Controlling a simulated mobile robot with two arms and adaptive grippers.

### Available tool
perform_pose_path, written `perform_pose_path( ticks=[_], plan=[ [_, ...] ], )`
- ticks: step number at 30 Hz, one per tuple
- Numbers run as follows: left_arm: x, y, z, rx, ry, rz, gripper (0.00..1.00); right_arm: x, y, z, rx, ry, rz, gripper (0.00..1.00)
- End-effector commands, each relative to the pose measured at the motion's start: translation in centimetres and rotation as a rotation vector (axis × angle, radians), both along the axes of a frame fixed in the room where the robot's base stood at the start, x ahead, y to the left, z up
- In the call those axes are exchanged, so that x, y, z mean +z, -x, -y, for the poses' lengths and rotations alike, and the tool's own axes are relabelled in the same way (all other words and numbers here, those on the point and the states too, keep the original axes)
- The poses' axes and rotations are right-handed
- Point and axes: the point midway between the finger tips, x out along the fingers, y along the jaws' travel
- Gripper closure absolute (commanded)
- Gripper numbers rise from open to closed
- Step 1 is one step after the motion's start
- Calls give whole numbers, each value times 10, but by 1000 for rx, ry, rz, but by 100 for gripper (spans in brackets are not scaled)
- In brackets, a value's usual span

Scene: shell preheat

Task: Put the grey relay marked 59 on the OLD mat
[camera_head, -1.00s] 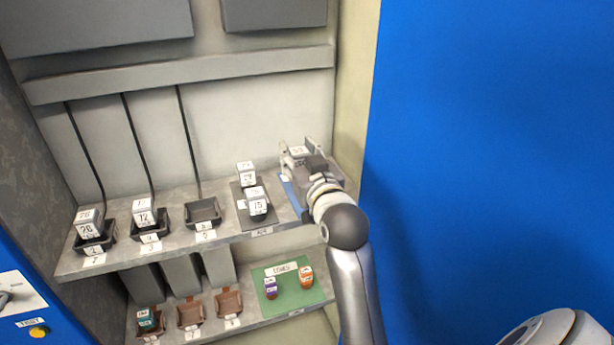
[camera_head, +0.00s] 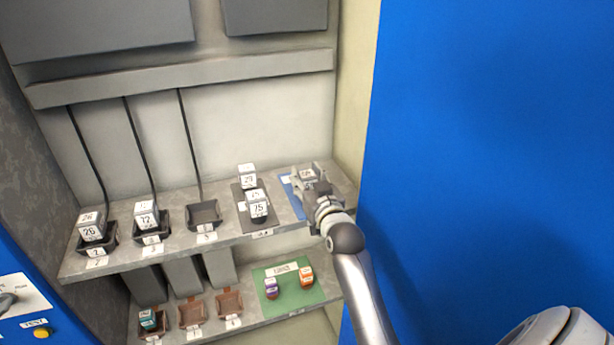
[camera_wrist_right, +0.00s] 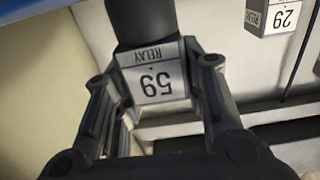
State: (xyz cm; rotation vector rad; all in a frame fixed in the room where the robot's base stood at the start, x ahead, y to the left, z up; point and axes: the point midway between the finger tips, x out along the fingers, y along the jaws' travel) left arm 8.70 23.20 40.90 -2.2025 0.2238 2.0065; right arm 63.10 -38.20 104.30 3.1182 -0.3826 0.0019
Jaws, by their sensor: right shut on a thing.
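The grey relay marked 59 (camera_wrist_right: 156,80) is between the fingers of my right gripper, and its number reads upside down in the right wrist view. In the head view the relay (camera_head: 307,174) is partly hidden by my right gripper (camera_head: 311,180), which is shut on it. They are over the blue mat (camera_head: 290,198) at the right end of the upper shelf. I cannot tell whether the relay touches the mat. The mat's label is too small to read. My left gripper is not in view.
A dark mat (camera_head: 241,212) with relays marked 29 (camera_head: 247,175) and 75 (camera_head: 258,207) lies left of the blue mat. Farther left are an empty black socket (camera_head: 204,214) and sockets holding relays. A green mat (camera_head: 290,297) is on the lower shelf. A blue wall (camera_head: 480,150) stands right.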

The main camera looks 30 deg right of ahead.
Motion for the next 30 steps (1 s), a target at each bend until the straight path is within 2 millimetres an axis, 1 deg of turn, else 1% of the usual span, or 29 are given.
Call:
perform_pose_path(
  ticks=[3,7,8,12,20,24,26,30],
  plan=[
    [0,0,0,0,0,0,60,1,0,0,0,0,2,87],
    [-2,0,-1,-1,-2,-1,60,-3,0,0,0,0,1,87],
    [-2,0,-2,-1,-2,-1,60,-3,0,0,0,0,1,59],
    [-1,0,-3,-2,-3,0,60,-3,0,0,0,0,0,41],
    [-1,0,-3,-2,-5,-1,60,-3,0,0,0,0,0,40],
    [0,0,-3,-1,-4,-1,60,2,1,0,0,0,0,40],
    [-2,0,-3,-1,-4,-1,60,-1,5,-2,0,0,-1,40],
    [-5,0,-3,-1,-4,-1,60,-1,24,-6,0,0,0,40]
  ],
)
